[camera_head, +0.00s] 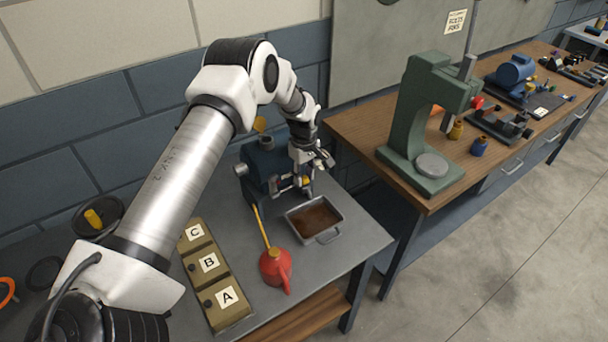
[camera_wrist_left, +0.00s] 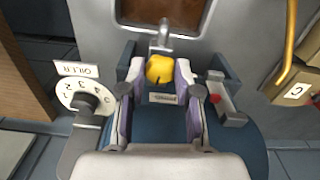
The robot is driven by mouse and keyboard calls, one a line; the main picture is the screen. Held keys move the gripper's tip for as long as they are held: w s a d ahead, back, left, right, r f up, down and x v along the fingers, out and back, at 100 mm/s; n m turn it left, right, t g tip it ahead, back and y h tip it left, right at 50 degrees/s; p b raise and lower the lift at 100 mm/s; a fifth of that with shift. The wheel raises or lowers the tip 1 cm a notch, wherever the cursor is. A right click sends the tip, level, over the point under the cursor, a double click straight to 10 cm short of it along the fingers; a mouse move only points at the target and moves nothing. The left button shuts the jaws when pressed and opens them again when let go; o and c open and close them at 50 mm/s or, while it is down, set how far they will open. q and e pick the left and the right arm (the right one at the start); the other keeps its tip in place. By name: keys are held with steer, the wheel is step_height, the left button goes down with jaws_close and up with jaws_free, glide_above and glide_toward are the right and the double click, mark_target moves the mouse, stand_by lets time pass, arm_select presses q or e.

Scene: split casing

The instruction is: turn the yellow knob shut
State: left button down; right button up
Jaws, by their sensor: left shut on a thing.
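The yellow knob (camera_wrist_left: 159,70) shows in the left wrist view on the front of a blue casing (camera_wrist_left: 160,135), with a small label below it and a metal spout above it. In the head view the blue casing (camera_head: 262,165) stands on the grey bench, partly behind my arm. My left gripper (camera_wrist_left: 156,80) is shut on the yellow knob, with one finger on each side of it. The left gripper also shows in the head view (camera_head: 304,183) at the casing's front. My right gripper is in neither view.
A metal tray (camera_head: 334,232) with brown content sits just before the casing. A red oil can (camera_head: 275,267) and boxes A, B and C (camera_head: 213,281) stand nearby. A white numbered dial (camera_wrist_left: 83,97) and a red-marked lever (camera_wrist_left: 223,99) flank the knob.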

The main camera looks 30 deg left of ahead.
arm_select(q)
steer(key=shift+s+f, duration=0.1)
steer(key=shift+f, duration=0.1)
steer(key=shift+f+m+b, duration=0.1)
steer(key=shift+m+b, duration=0.9)
steer(key=shift+m, duration=0.2)
steer(key=m+b, duration=0.2)
steer(key=m, duration=0.1)
steer(key=m+b, duration=0.1)
steer(key=m, duration=0.3)
steer(key=shift+s, duration=0.1)
steer(key=shift+m+b, duration=0.65)
steer(key=shift+m, duration=0.75)
steer(key=c, duration=0.8)
jaws_free()
